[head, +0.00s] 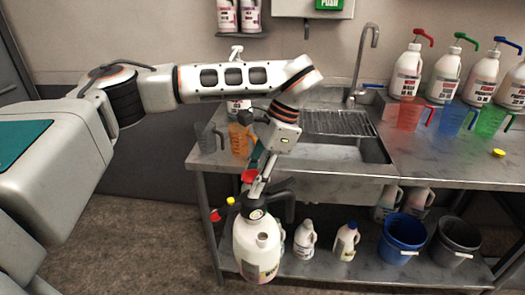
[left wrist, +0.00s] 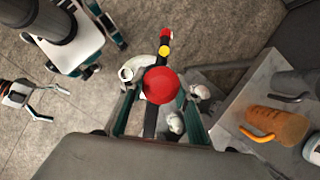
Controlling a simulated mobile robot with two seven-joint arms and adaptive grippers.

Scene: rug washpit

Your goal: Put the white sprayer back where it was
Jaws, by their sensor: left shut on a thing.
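The white sprayer (head: 257,250) is a round-bodied bottle with a black collar and dark handle, a red knob on top and a red and yellow nozzle pointing left. My left gripper (head: 258,183) is shut on its top from above, and the sprayer hangs roughly upright in front of the steel bench. In the left wrist view the red knob (left wrist: 161,85) sits between the two teal fingers, and the sprayer's body is mostly hidden below. My right gripper (left wrist: 40,100) shows at the left edge of the left wrist view, its fingers apart and empty.
The steel bench (head: 300,168) has a sink, several pump bottles and coloured jugs on top. Its lower shelf (head: 345,270) holds white bottles, a blue bucket (head: 402,240) and a black bucket (head: 453,241). An orange jug (head: 239,141) stands near the bench's left end. Floor left of it is clear.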

